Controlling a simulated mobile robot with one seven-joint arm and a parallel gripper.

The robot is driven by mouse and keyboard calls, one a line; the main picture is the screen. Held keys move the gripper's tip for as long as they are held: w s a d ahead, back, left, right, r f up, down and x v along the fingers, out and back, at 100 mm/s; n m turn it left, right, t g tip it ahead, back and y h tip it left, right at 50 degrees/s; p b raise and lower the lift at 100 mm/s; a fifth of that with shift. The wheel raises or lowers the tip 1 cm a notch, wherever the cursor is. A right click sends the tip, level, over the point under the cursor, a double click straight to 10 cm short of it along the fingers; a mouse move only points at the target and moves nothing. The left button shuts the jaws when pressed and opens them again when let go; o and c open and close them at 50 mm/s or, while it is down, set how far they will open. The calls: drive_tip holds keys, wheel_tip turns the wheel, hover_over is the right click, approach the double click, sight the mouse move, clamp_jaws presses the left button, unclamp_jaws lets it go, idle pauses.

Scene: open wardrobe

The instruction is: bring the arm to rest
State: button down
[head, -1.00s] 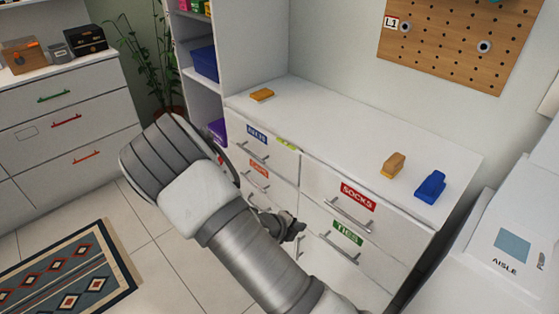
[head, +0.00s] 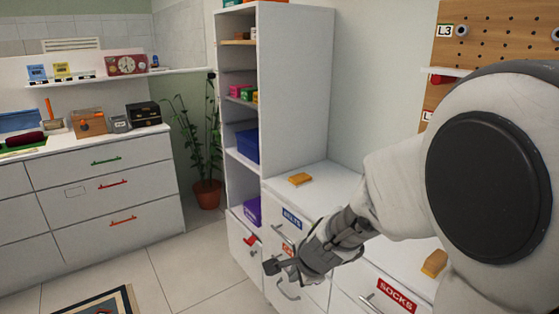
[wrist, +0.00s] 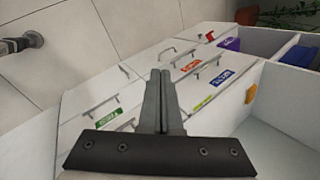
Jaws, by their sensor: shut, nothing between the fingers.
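My gripper (head: 272,267) is shut and empty. In the head view it hangs in front of the white chest of drawers (head: 344,187), with my arm reaching in from the right. In the wrist view my gripper (wrist: 160,75) shows its two fingers together, pointing toward the drawer fronts. The labels SOCKS (head: 396,296) and BELTS (head: 292,217) show on the drawers. My arm hides part of the chest top and several drawer fronts.
An orange block (head: 300,179) and a tan block (head: 434,263) lie on the chest top. A tall open shelf (head: 290,80) stands behind, with a plant (head: 206,190) beside it. A white cabinet (head: 100,200) is at left.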

drive_tip(key=s+d+r+n+h, duration=0.1)
drive_tip(key=s+d+r+n, duration=0.6)
drive_tip(key=s, duration=0.4)
drive_tip(key=s+d+r+n+h, duration=0.2)
drive_tip(key=s+d+r+n, duration=0.2)
drive_tip(key=s+r+n, duration=0.5)
wheel_tip(320, 180, up, 12)
drive_tip(key=s+p, duration=0.1)
drive_tip(key=p, duration=1.3)
drive_tip(key=shift+a+m, duration=0.15)
drive_tip(key=shift+m, duration=0.25)
drive_tip(key=shift+f, duration=0.1)
